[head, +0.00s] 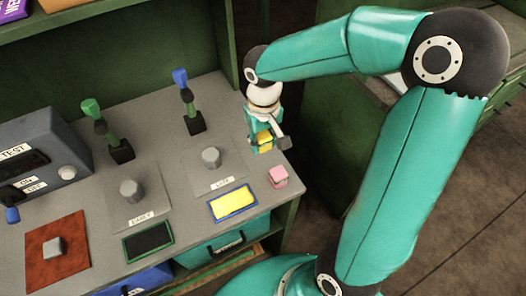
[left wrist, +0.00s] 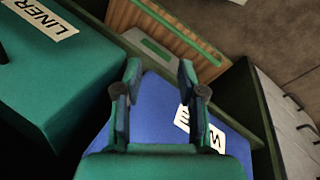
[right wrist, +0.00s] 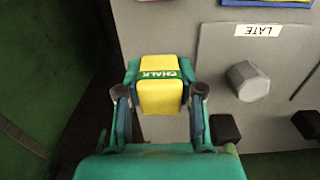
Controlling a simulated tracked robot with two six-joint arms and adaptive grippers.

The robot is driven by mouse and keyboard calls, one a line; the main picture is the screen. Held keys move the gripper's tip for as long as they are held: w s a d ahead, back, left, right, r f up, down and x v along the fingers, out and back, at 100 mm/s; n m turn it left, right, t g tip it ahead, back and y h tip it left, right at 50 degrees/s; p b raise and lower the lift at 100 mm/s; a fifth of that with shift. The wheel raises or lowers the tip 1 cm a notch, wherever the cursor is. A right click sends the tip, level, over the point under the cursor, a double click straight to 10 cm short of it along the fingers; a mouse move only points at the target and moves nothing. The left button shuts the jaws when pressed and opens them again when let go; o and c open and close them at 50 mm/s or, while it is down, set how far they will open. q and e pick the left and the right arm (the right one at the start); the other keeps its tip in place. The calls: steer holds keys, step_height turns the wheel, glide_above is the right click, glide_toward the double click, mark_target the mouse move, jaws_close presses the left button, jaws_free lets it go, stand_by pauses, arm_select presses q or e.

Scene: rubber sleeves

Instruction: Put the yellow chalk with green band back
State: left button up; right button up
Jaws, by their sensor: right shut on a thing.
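The yellow chalk block with a green band marked CHALK (right wrist: 160,97) is between the fingers of my right gripper (right wrist: 160,100), which is shut on it. In the head view the chalk (head: 265,138) is partly hidden by my right gripper (head: 267,142), at the bench's right edge behind the pink block. I cannot tell whether the chalk touches the bench top. My left gripper (left wrist: 160,80) shows only in the left wrist view. It is open and empty above a blue box (left wrist: 158,110) with a partly hidden label.
The grey bench (head: 80,190) carries a pink block (head: 278,176), a yellow pad (head: 233,203), a dark green-framed pad (head: 148,241), grey knobs labelled EARLY and LATE, upright levers (head: 187,100), and a red mat (head: 57,252). A teal LINER box (left wrist: 45,75) is beside the blue box.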

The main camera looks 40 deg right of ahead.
mark_target(263, 158)
steer(key=shift+f, duration=2.45)
steer(key=shift+f+b, duration=0.2)
steer(key=shift+b, duration=0.2)
steer(key=o, duration=1.1)
steer(key=shift+r, duration=0.1)
steer(key=shift+r, duration=0.1)
steer(key=shift+r, duration=0.15)
step_height(263, 158, up, 12)
steer(key=shift+s+f+p, duration=0.1)
steer(key=shift+p, duration=0.6)
